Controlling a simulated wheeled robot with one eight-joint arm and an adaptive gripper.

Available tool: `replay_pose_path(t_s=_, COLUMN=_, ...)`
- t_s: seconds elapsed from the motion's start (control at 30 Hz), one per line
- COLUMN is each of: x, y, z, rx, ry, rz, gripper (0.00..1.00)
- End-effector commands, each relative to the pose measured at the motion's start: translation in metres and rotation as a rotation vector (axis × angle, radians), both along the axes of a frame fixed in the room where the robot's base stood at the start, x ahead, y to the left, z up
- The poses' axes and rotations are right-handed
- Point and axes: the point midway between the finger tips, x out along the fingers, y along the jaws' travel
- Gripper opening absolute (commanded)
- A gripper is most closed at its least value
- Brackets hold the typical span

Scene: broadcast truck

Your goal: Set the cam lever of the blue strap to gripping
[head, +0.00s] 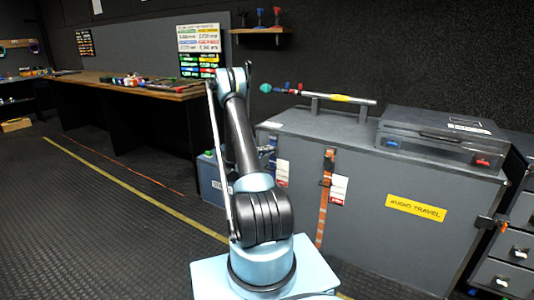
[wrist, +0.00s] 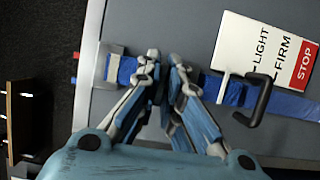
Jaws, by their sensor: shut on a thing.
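The blue strap (wrist: 207,84) runs across a grey case face in the wrist view, through a pale metal plate (wrist: 114,68) at left. A black bent handle (wrist: 262,100), which looks like the cam lever, stands over the strap at right, with a pale bar beside it. My gripper (wrist: 164,72) is over the strap, left of and apart from the handle. Its fingers are closed together around a dark narrow piece at the strap; the fingers hide most of it. In the head view my arm largely hides the gripper and blue strap.
A card reading LIGHT, FIRM, STOP (wrist: 262,58) is beside the strap. The AUDIO TRAVEL case (head: 415,208) also bears an orange strap (head: 322,212). A smaller grey case (head: 437,137) and a raised rod (head: 335,98) are on top.

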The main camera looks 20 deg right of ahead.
Motion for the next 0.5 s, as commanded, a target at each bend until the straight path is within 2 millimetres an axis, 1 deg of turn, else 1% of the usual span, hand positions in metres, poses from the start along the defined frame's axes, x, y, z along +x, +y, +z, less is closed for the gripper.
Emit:
replay_pose_path(t_s=0.07, x=-0.0007, y=0.0007, z=-0.0021, rx=0.005, ry=-0.001, rz=-0.001, gripper=0.0)
replay_pose_path(t_s=0.1, x=-0.0007, y=0.0007, z=-0.0022, rx=0.006, ry=0.0, rz=-0.001, gripper=0.09)
replay_pose_path(t_s=0.17, x=-0.0008, y=0.0007, z=-0.0021, rx=0.006, ry=0.0, rz=-0.001, gripper=0.22)
replay_pose_path(t_s=0.2, x=-0.0008, y=0.0006, z=-0.0019, rx=0.005, ry=-0.001, rz=-0.001, gripper=0.27)
replay_pose_path(t_s=0.5, x=-0.0005, y=0.0009, z=-0.0009, rx=0.003, ry=0.0, rz=0.0, gripper=0.27)
